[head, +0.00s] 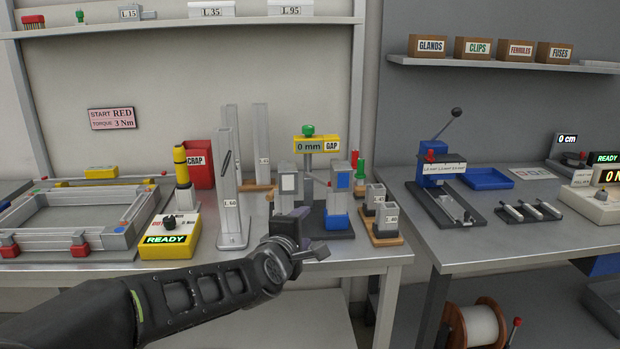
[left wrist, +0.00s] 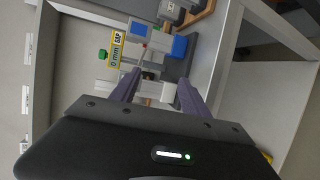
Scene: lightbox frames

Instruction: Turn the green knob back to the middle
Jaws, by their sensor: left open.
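The green knob (head: 308,130) sits on top of the yellow gap gauge (head: 312,144), which reads 0 mm, on a grey post at the back of the left bench. In the left wrist view the green knob (left wrist: 102,54) is at the left, beside the yellow gauge (left wrist: 115,48). My left gripper (head: 300,218) is in front of and below the gauge, apart from the knob. In the left wrist view its two fingers (left wrist: 160,92) are spread with the fixture's lower parts seen between them. My right gripper is not in view.
Tall L.60 frame posts (head: 230,190) stand left of the gauge. A blue-fronted block (head: 338,205) and small L.40 posts (head: 384,220) stand to the right. A yellow READY box (head: 170,235) is further left. A gap separates the left bench from the right bench (head: 450,255).

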